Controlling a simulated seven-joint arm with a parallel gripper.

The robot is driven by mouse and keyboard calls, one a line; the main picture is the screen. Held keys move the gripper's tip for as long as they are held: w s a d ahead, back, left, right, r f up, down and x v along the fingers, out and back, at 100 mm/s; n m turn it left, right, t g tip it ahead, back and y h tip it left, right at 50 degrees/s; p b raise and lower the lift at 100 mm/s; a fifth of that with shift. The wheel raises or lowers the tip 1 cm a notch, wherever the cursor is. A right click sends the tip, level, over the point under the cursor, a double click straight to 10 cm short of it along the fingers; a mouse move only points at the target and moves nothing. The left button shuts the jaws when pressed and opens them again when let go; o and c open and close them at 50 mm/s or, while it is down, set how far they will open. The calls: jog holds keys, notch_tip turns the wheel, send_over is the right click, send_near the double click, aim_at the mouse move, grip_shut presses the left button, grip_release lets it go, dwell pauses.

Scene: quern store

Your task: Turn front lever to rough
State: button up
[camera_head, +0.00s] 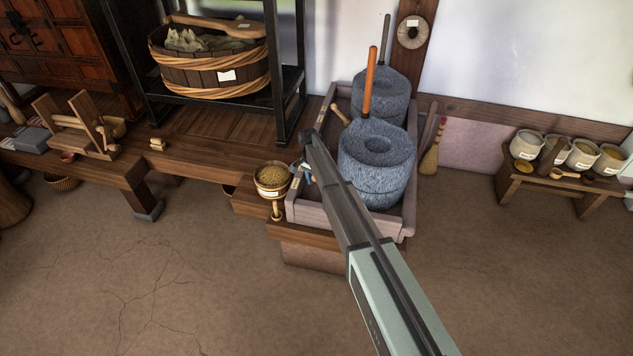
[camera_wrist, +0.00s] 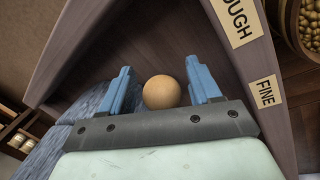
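The front stone quern (camera_head: 376,165) with an upright orange handle (camera_head: 369,78) stands in a wooden trough (camera_head: 408,217). My gripper (camera_head: 304,173) is low at the trough's front left corner. In the wrist view a round wooden knob (camera_wrist: 161,92), seemingly the front lever's end, sits between the two blue fingers of my gripper (camera_wrist: 160,72). Gaps show on both sides, so the gripper looks open around it. The lever's shaft is hidden. On the trough's edge are a ROUGH label (camera_wrist: 237,17) and a FINE label (camera_wrist: 266,91). In the head view my arm hides the front lever.
A rear quern (camera_head: 381,97) with a dark handle stands behind, with another wooden lever (camera_head: 341,115) beside it. A bowl of grain (camera_head: 271,180) is close left of my gripper. A brush (camera_head: 432,150) leans right of the trough. The floor in front is clear.

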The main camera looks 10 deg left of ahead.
notch_tip(320, 180, up, 14)
jog(key=w+a, duration=0.1)
jog(key=a, duration=0.1)
jog(key=shift+w+a+f, duration=0.15)
jog(key=shift+a+f, duration=0.05)
jog(key=shift+f, duration=0.05)
dwell(0.4)
dwell(0.4)
